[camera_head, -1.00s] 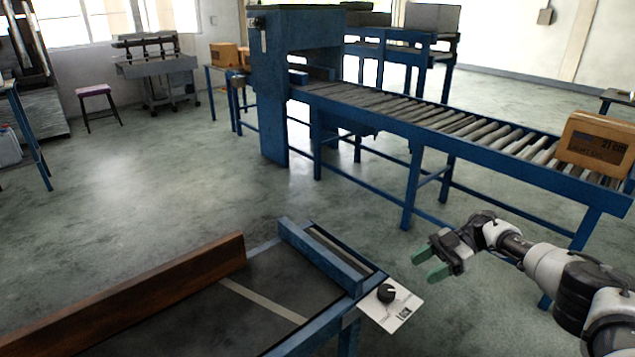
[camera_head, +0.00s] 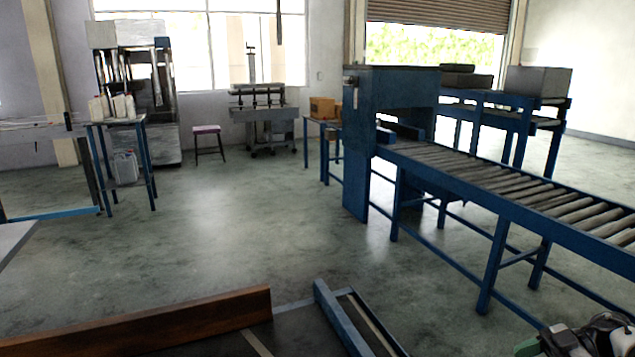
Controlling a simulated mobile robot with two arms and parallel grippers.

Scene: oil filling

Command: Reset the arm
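My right gripper (camera_head: 540,343) shows only in part at the bottom right corner, with a green fingertip and some of the wrist. The frame edge cuts it off, so its opening cannot be judged. Nothing is seen held in the visible part. It is to the right of the blue-framed table (camera_head: 338,318) in front of me and apart from it. My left gripper is not in view.
A brown wooden board (camera_head: 150,325) stands along the near table. A blue roller conveyor (camera_head: 510,190) runs along the right, joined to a tall blue machine (camera_head: 357,150). A small table with white bottles (camera_head: 118,108) stands at left. The middle floor is clear.

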